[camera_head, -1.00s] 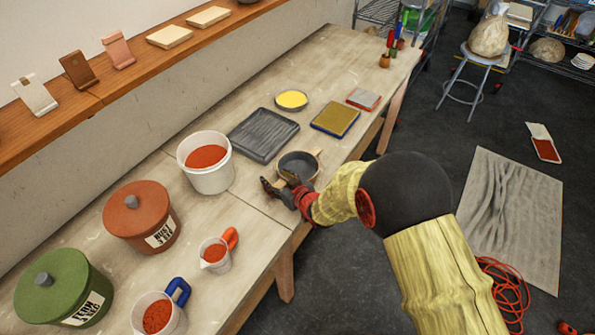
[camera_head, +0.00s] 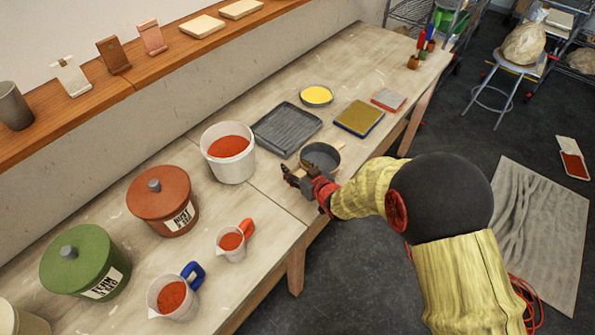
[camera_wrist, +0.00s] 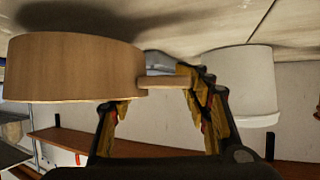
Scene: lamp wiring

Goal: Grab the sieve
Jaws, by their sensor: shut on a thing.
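The sieve (camera_head: 321,157) is a round, shallow pan shape with a dark inside and a pale wooden rim, near the table's front edge. In the wrist view its wooden side wall (camera_wrist: 72,68) fills the upper left, and a short wooden handle (camera_wrist: 165,83) sticks out from it. My gripper (camera_head: 297,178) is at the near side of the sieve. In the wrist view my gripper (camera_wrist: 155,92) has its fingers on either side of the handle area, shut on the sieve. The exact contact is partly hidden. I cannot tell whether the sieve is clear of the table.
A white bucket of red powder (camera_head: 228,150) stands left of the sieve. A grey tray (camera_head: 286,129) lies behind it, and a yellow-and-blue pad (camera_head: 359,118) to the right. Red (camera_head: 163,199) and green (camera_head: 85,261) canisters and two measuring jugs stand at the left front.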

